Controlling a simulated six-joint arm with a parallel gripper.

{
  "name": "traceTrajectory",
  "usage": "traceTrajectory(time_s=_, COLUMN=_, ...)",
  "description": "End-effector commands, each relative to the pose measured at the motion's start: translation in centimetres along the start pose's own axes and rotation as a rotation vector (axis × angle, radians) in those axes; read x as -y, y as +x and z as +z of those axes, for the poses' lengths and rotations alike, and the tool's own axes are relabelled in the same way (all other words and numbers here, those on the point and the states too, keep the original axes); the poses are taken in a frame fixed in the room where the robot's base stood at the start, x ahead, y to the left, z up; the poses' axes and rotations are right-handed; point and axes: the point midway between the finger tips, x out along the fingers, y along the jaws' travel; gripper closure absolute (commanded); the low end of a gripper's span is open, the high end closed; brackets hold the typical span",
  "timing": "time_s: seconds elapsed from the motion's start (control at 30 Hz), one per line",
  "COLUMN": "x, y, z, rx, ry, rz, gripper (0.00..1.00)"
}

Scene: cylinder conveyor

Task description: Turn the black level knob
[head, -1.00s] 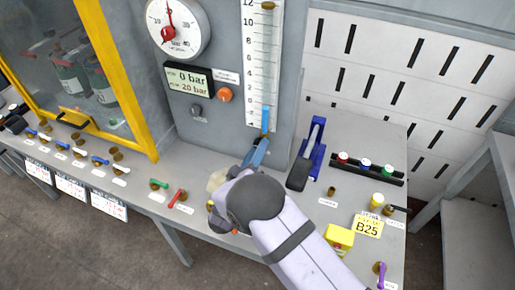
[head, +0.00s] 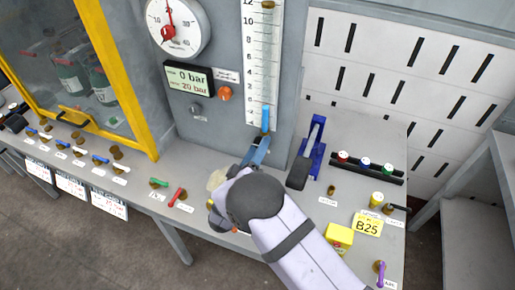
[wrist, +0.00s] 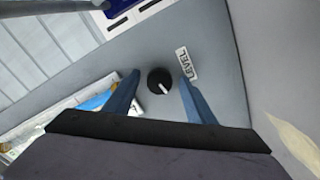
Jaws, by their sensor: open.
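The black level knob (wrist: 159,80) is a round knob with a white pointer mark, on a grey surface in the wrist view. A white label reading LEVEL (wrist: 186,63) lies just right of it. My gripper (wrist: 158,84) is open, with one blue finger on each side of the knob and a gap visible on both sides. How near the fingertips are to the knob in depth is hard to tell. In the head view my gripper (head: 258,151) is at the foot of the white scale, and I cannot make out this knob there.
The tall white scale (head: 263,65) stands behind my gripper. A blue lever device (head: 318,140) is close on its right. Left of it are an orange knob (head: 224,93), a small dark knob (head: 195,108) and a display (head: 189,77). A yellow block (head: 339,236) sits beside my arm.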

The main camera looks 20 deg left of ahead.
Motion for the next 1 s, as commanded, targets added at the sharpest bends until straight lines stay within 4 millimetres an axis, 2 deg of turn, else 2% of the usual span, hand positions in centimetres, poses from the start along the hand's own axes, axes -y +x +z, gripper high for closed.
traceTrajectory(time_s=0.17, x=0.1, y=-1.0, z=0.0, rx=-0.001, ry=0.001, rz=0.000, gripper=0.50)
traceTrajectory(time_s=0.6, x=0.1, y=-6.5, z=0.0, rx=-0.002, ry=0.000, rz=-0.001, gripper=0.50)
traceTrajectory(time_s=0.73, x=0.1, y=-7.2, z=0.0, rx=-0.002, ry=-0.001, rz=-0.001, gripper=0.50)
traceTrajectory(time_s=1.0, x=0.0, y=-7.3, z=0.0, rx=-0.001, ry=0.000, rz=0.000, gripper=0.50)
